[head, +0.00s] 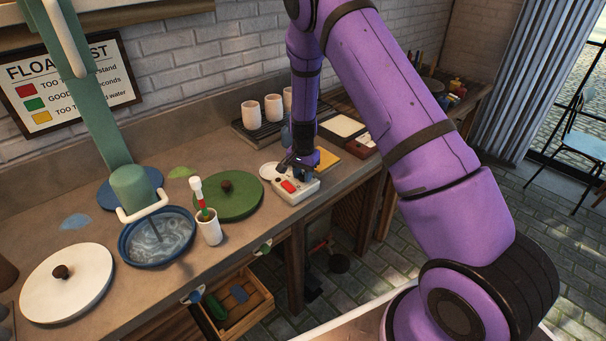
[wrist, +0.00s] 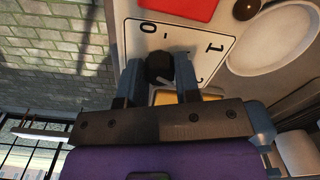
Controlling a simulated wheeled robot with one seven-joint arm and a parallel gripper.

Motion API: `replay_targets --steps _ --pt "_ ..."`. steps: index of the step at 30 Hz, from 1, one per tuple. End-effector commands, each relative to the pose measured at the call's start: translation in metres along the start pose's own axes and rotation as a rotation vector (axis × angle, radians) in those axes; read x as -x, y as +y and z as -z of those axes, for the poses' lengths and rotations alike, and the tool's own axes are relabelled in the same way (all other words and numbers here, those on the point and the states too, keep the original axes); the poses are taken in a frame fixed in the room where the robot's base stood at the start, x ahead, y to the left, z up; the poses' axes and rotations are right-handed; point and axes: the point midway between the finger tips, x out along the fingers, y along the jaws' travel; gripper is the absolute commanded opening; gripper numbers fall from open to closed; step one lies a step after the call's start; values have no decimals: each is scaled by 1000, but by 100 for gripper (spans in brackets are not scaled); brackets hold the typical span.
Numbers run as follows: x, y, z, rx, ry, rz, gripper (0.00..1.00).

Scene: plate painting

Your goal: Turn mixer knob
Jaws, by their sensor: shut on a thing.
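A white control box (head: 297,194) with a red button (head: 289,187) sits near the counter's front edge. In the wrist view its white face (wrist: 205,53) carries the marks 0, 1 and 2 around a black knob (wrist: 160,68). My gripper (head: 300,167) reaches down over the box's far end. In the wrist view my gripper (wrist: 160,78) has one finger on each side of the knob and is shut on it. The knob is hidden by the gripper in the head view. The green mixer (head: 132,187) stands over a blue bowl (head: 157,255) of grey swirled liquid.
A white cup (head: 210,231) holding a float stands between the bowl and a green lid (head: 243,204). A white lid (head: 66,284) lies at left. Several pale cups (head: 251,114) stand on a dark rack behind. A small white dish (head: 269,170) is beside the box. An open drawer (head: 262,304) juts out below.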

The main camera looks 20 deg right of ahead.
Motion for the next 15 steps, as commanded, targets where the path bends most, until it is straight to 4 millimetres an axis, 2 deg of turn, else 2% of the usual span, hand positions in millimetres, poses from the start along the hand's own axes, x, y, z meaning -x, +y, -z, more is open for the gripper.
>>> replay_targets --steps 15 --pt "0 0 0 -89 -1 0 7"
